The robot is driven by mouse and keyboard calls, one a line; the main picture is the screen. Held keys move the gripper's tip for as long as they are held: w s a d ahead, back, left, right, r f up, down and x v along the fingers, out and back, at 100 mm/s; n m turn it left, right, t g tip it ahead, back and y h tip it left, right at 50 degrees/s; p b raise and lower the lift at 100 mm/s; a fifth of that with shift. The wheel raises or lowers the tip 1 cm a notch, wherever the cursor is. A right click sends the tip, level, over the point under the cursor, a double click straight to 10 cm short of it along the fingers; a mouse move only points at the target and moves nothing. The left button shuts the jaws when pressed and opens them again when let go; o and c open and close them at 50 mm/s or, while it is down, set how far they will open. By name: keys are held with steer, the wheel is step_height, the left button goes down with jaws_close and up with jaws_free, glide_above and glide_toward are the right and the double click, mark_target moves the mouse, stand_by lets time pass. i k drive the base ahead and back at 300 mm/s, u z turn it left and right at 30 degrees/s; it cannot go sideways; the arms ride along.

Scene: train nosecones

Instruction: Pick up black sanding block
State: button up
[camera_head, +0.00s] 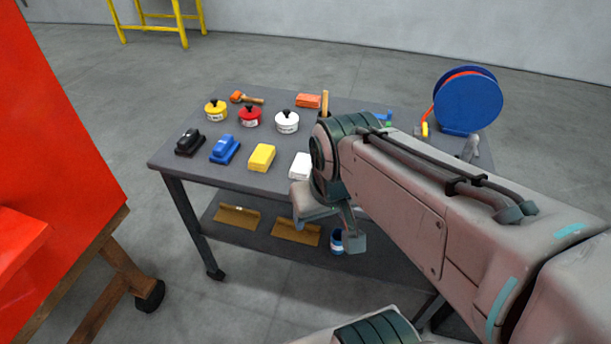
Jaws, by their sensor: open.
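The black sanding block (190,142) lies on the grey table top near its left front corner. It is left of a blue sanding block (225,149) of similar shape, with a gap between them. My gripper (332,222) is at the end of my arm, to the right of the black block and in front of the table's front edge. It is open, and I see nothing between its fingers. The gripper is well apart from the black block, which is fully in view.
A yellow block (262,157) and a white block (300,166) continue the front row. Yellow, red and white lidded pots (250,117) stand behind. A blue reel (467,100) stands at the right. A red panel (60,150) on a wooden stand is left, with floor between.

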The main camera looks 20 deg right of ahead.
mark_target(189, 144)
steer(key=u, duration=0.9)
steer(key=i, duration=0.65)
steer(key=u, duration=0.3)
